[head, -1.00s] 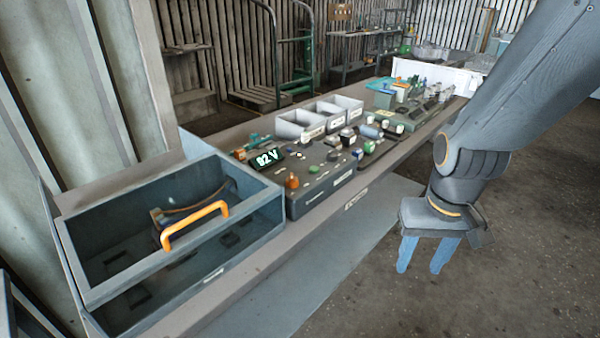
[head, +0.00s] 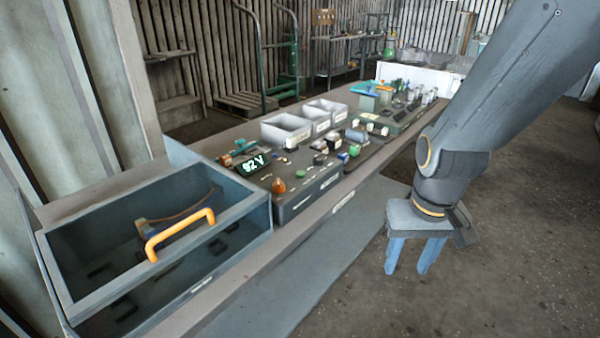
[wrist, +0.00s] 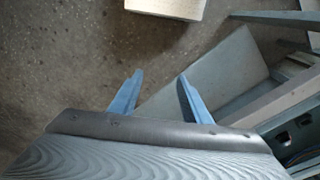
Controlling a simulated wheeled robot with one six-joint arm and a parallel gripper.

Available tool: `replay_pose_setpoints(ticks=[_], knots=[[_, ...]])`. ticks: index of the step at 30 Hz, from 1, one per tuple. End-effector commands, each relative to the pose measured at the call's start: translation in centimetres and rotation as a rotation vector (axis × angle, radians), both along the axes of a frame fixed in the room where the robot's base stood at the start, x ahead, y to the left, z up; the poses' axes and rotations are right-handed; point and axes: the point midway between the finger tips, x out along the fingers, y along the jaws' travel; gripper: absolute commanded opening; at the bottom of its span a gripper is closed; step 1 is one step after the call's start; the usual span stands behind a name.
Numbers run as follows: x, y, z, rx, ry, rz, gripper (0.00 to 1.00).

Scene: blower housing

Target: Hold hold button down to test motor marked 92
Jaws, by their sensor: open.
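I cannot tell which is the hold button; the labels are too small to read. My gripper (head: 407,270) is open and empty, pointing down in front of the bench, right of the control box. Its two blue fingers also show apart in the wrist view (wrist: 158,92), above the floor.
A grey open-topped bin (head: 240,220) with an orange handle (head: 180,232) stands at the bench's left end. White trays (head: 285,128) sit behind the control box. More equipment stands farther along the bench. The floor (head: 500,220) right of my gripper is clear.

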Motion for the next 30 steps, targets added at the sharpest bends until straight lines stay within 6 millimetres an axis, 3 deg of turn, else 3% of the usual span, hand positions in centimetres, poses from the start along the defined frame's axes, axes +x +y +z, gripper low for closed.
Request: replay_pose_setpoints(ticks=[1,8,30], knots=[[0.0,0.0,0.0,0.0,0.0,0.0,0.37],[0.0,0.0,0.0,0.0,0.0,0.0,0.0],[0.0,0.0,0.0,0.0,0.0,0.0,0.0]])
